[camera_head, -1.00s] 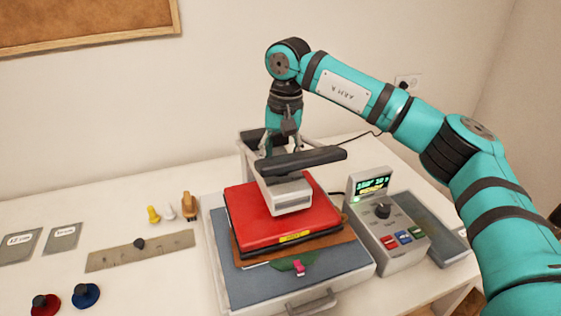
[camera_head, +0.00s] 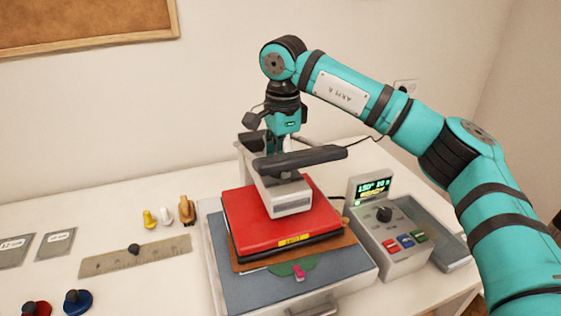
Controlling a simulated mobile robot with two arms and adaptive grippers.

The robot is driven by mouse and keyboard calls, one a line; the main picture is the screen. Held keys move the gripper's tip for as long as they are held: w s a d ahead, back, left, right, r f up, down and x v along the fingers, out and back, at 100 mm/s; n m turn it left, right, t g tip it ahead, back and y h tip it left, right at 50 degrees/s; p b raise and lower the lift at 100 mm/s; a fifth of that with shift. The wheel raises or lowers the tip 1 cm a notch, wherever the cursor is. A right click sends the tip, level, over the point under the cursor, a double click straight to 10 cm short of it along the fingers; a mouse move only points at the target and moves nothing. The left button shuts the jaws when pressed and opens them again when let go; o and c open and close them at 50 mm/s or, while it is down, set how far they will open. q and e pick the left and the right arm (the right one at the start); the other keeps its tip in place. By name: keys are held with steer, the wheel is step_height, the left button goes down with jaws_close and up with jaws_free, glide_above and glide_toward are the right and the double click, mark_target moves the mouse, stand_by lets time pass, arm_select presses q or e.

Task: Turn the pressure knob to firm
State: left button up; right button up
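The control box (camera_head: 402,259) stands right of the heat press, with a lit screen (camera_head: 373,190). A dark round knob (camera_head: 383,214) sits on its sloped face, above red, blue and green buttons. The knob's label is too small to read. The press has a red upper plate (camera_head: 275,220) and a black handle bar (camera_head: 300,158). My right gripper (camera_head: 279,142) points down behind the handle bar, well left of the control box knob. The bar and press head hide its fingertips, so I cannot tell its opening or contact. My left gripper is out of view.
A grey tray (camera_head: 452,248) lies right of the control box. Left on the table are a ruler (camera_head: 165,252), yellow, white and wooden pieces, grey cards (camera_head: 55,245), and red and blue knobbed pieces (camera_head: 77,301). A cable runs behind the press.

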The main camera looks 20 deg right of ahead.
steer(key=m, duration=0.4)
steer(key=shift+r+m+b, duration=0.1)
steer(key=shift+m+b, duration=0.25)
steer(key=shift+m, duration=0.05)
steer(key=m, duration=0.3)
steer(key=shift+s+a+m, duration=0.1)
steer(key=shift+m, duration=0.2)
steer(key=m, duration=0.3)
steer(key=shift+m+h+b, duration=0.3)
steer(key=shift+b, duration=0.1)
steer(key=m, duration=0.3)
steer(key=shift+a+m, duration=0.1)
steer(key=shift+m, duration=0.2)
steer(key=m, duration=0.5)
steer(key=shift+a+g+b, duration=0.1)
steer(key=shift+g+b, duration=0.3)
steer(key=m, duration=0.6)
steer(key=shift+b, duration=0.3)
steer(key=shift+m, duration=0.4)
steer(key=o, duration=1.2)
steer(key=shift+a+g, duration=0.1)
steer(key=shift+g, duration=0.2)
